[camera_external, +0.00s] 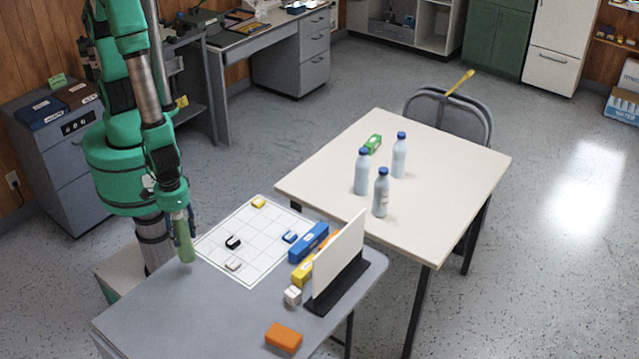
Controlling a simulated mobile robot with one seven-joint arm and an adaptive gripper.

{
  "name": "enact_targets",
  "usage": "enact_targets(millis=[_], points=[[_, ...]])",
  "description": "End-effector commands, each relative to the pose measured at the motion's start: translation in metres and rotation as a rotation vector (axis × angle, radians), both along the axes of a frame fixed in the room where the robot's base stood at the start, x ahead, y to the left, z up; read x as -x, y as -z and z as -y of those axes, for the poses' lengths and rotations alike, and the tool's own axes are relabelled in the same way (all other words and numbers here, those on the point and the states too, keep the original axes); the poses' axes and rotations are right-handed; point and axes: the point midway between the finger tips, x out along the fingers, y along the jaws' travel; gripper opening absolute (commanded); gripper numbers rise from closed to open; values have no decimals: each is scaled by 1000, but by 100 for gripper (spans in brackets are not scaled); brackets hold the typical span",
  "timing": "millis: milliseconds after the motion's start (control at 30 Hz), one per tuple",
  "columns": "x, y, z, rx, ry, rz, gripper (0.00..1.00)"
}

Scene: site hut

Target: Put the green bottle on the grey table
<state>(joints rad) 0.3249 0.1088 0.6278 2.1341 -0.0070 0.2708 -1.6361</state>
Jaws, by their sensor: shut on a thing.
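The green bottle (184,241) is pale green and upright at the left edge of the grey table (200,315). My gripper (180,213) points down and is shut on its upper part, hiding the top. The bottle's base overlaps the table edge in the picture; I cannot tell whether it touches the tabletop.
The grey table bears a white grid sheet (215,243) with small blocks, a blue box (308,242), an upright white board (338,255) and an orange block (284,337). Its front left is clear. A cream table (450,190) holds several pale blue bottles and a green box (372,144).

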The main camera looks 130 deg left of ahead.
Motion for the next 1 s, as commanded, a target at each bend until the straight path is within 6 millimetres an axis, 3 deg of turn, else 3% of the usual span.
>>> enact_targets(millis=[300, 500, 667, 1000], points=[[-62, 7, 19, 0, 0, 0, 21], [-92, 10, 29, 0, 0, -1, 21], [-104, 10, 33, 0, 0, 0, 21], [-105, 11, 33, 0, 0, 0, 21]])
